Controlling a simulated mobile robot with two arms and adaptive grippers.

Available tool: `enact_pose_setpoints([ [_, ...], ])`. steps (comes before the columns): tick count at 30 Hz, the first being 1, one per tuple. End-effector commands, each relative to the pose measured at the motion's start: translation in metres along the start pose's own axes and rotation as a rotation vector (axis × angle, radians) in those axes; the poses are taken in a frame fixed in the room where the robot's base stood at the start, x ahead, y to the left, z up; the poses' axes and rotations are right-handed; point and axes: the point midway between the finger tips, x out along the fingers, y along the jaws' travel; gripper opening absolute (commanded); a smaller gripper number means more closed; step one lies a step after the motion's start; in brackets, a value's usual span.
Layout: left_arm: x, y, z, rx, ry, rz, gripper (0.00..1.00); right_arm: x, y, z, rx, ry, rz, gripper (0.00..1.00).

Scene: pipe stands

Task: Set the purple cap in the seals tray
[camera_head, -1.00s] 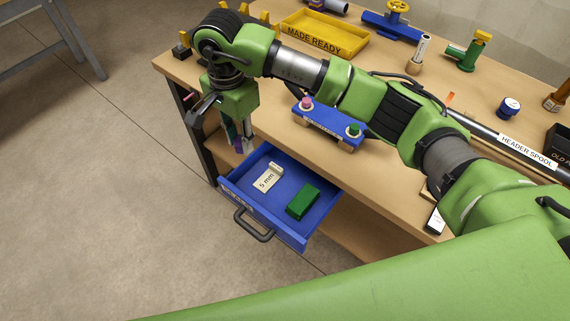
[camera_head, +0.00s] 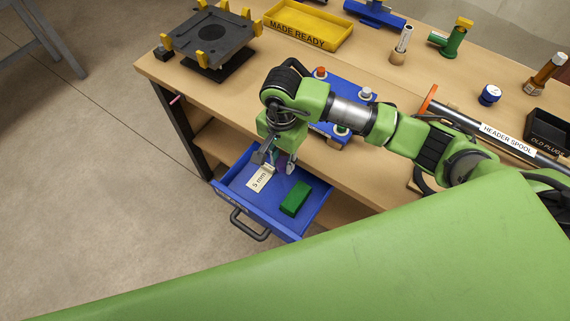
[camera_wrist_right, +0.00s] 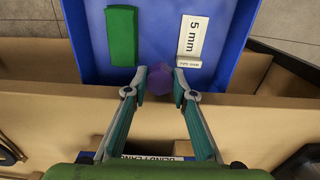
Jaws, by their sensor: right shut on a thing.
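My right gripper (camera_head: 280,163) points down over the rear part of an open blue tray-like drawer (camera_head: 232,194). In the right wrist view the fingertips (camera_wrist_right: 159,84) are shut on a purple cap (camera_wrist_right: 159,80), near the inner edge of the blue drawer (camera_wrist_right: 155,14). In the head view the cap cannot be made out between the fingers. The drawer holds a green block (camera_head: 296,198) and a white "5 mm" piece (camera_head: 259,180). Its front lettering is too small to read, so I cannot confirm it is the seals tray. My left gripper is not in view.
A blue rack (camera_head: 338,90) with red, white and green-topped pieces stands on the bench behind my right arm. A yellow "MADE READY" tray (camera_head: 310,27) and a grey fixture (camera_head: 212,38) stand farther back. The drawer floor has free room around its two pieces.

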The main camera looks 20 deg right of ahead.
Motion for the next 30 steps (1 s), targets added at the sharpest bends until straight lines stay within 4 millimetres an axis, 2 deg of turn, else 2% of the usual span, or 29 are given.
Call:
enact_pose_setpoints([
  [3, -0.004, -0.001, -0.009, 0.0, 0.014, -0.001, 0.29, 0.008, 0.007, -0.002, 0.001, -0.002, 0.002, 0.0],
  [11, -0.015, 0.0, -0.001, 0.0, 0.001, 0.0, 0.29, 0.037, 0.006, -0.002, 0.001, -0.001, 0.0, 0.0],
  [16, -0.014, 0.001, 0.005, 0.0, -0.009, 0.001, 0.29, 0.039, 0.006, -0.003, 0.0, 0.0, -0.001, 0.0],
  [30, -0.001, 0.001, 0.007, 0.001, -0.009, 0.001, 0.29, 0.05, 0.006, -0.003, -0.001, 0.001, -0.001, 0.0],
])
